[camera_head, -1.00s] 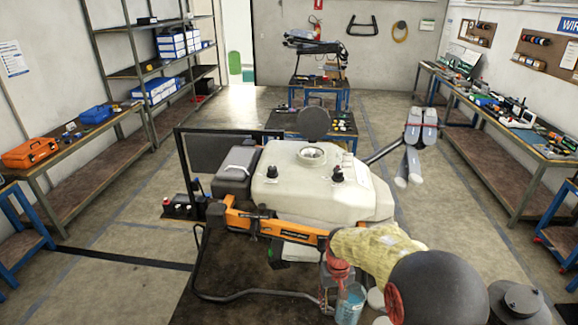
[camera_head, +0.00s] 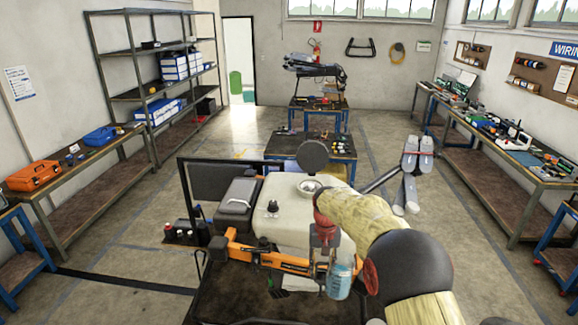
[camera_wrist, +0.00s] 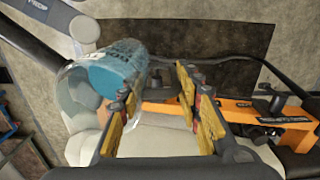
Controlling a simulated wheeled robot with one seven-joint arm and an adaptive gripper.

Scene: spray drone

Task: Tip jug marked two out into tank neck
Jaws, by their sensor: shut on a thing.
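A clear jug (camera_head: 340,281) with blue liquid is held by my gripper (camera_head: 324,258), in front of the white tank (camera_head: 285,215) in the head view. In the wrist view the jug (camera_wrist: 108,75) lies at the upper left beside my fingers (camera_wrist: 160,92), with blue liquid and printed marks; I cannot read a number two. My gripper is shut on the jug; the exact grip point is partly hidden. The tank neck (camera_head: 309,186) is an open round mouth on top of the tank, beyond my gripper. A round dark lid (camera_head: 313,154) stands up behind it.
An orange frame bar (camera_head: 280,262) runs along the tank's near side. A dark box (camera_head: 238,193) sits left of the tank, and a folded grey drone arm (camera_head: 408,180) sticks out at the right.

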